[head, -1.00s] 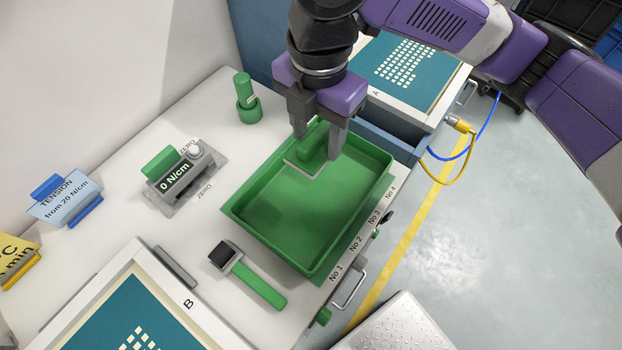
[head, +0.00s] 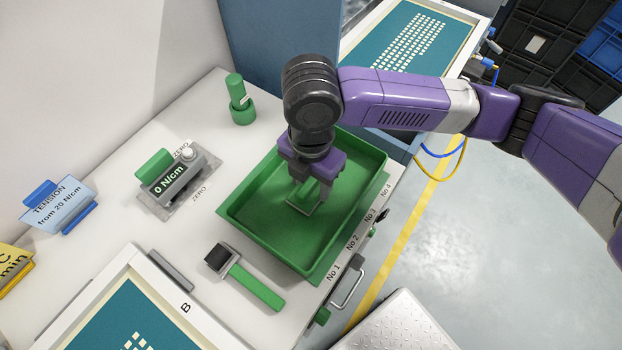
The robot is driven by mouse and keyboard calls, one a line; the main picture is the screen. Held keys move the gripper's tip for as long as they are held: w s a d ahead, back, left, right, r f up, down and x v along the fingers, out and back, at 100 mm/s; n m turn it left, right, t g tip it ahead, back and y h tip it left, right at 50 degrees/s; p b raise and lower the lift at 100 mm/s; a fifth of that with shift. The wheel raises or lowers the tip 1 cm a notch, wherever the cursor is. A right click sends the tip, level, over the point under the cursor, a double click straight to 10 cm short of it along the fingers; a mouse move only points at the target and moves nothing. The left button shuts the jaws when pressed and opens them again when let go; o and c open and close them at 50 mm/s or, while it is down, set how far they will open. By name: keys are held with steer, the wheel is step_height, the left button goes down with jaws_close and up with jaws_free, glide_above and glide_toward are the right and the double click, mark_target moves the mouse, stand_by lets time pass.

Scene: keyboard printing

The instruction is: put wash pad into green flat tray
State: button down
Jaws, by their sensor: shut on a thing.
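The green flat tray (head: 345,218) sits on the white cabinet top near its right edge. The wash pad (head: 303,197), with a green handle and a pale base edge, is inside the tray's outline toward its middle. My gripper (head: 308,190) points down over the tray and is shut on the wash pad's handle. I cannot tell whether the pad's base touches the tray floor.
A framed screen B (head: 135,310) is at lower left. The tray's right half is empty.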

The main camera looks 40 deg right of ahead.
steer(key=shift+f, duration=0.15)
steer(key=c, duration=0.6)
jaws_free()
